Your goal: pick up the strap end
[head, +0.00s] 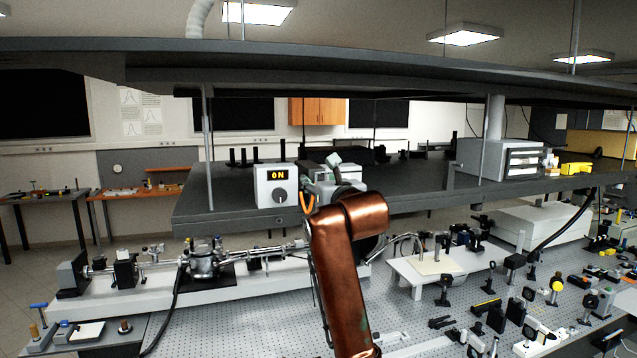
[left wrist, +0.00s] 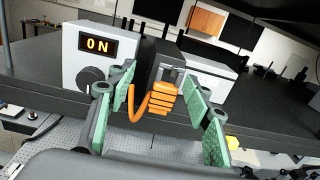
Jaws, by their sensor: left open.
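The orange strap shows in the left wrist view as a curved band with a thick, ribbed end (left wrist: 163,99). It hangs by the front edge of the dark shelf. In the head view a short piece of the orange strap (head: 308,202) shows beside my wrist; the rest is hidden behind my arm. My left gripper (left wrist: 160,88) is open, with its green-padded fingers on either side of the ribbed end. I see no clear contact between the pads and the strap. My left gripper also shows in the head view (head: 322,183), partly hidden. My right gripper is not in view.
A white box (head: 276,185) with a lit "ON" display and a knob stands on the dark shelf (head: 400,184), just left of my gripper. Below, the perforated optical table (head: 235,318) carries many instruments. An overhead shelf (head: 330,62) spans above.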

